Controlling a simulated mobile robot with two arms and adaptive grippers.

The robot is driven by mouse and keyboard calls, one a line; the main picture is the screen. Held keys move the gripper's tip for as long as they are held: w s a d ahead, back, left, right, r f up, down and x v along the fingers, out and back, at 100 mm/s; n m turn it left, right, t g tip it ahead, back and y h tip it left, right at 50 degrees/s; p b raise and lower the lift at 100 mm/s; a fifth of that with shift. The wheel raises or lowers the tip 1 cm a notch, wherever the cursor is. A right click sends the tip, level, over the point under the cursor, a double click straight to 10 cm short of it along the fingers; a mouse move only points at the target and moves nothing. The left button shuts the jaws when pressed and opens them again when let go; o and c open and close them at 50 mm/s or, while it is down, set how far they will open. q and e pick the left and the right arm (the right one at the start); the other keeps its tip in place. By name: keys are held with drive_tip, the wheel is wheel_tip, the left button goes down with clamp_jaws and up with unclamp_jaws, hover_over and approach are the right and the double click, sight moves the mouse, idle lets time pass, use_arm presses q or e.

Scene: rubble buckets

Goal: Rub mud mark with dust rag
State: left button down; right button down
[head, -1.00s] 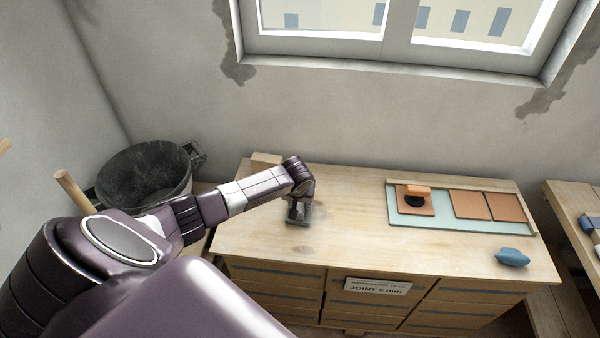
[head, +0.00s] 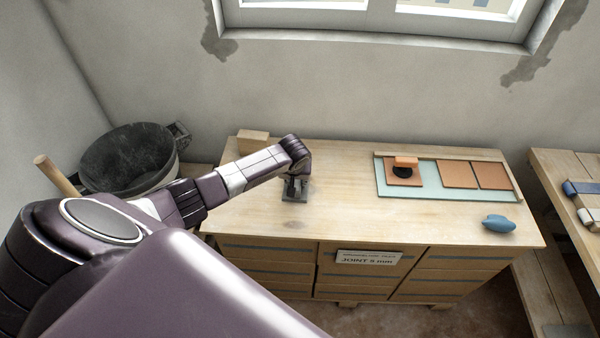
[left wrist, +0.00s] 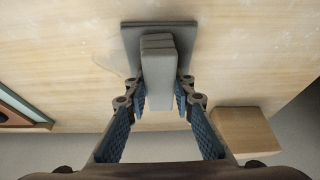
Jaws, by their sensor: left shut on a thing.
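My left gripper (head: 293,184) is over the left part of the wooden bench (head: 340,225). In the left wrist view its blue-padded fingers (left wrist: 160,100) are shut on the upright grey block-shaped grip of a grey pad (left wrist: 130,38). The pad also shows under the gripper in the head view (head: 294,197); it looks flat on or just over the bench top. I cannot make out a clear mud mark; the bench under the pad is hidden. A blue, soft-looking lump (head: 498,223) lies at the bench's right end. My right gripper is out of view.
A wood block (head: 253,141) stands at the bench's back left, near my gripper. A pale green board (head: 430,190) holds orange tiles (head: 457,174) and an orange-handled black tool (head: 406,164). A black bucket (head: 128,160) is at left. The bench middle is clear.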

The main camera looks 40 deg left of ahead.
use_arm(q)
drive_tip(key=shift+w+d+f, duration=0.1)
drive_tip(key=shift+w+d, duration=0.1)
drive_tip(key=shift+d, duration=0.3)
drive_tip(key=shift+w+d+f, duration=0.1)
drive_tip(key=shift+w+d, duration=0.1)
drive_tip(key=shift+d, duration=0.25)
drive_tip(key=shift+w+r+p, duration=0.15)
drive_tip(key=shift+r+p, duration=0.65)
drive_tip(key=shift+p, duration=0.1)
drive_tip(key=s+a, duration=0.1)
drive_tip(key=s+a+b, duration=0.1)
drive_tip(key=a, duration=0.1)
drive_tip(key=shift+a+f, duration=0.15)
drive_tip(key=shift+a, duration=0.1)
drive_tip(key=shift+s+a, duration=0.25)
drive_tip(key=shift+a, duration=0.05)
drive_tip(key=shift+d, duration=0.1)
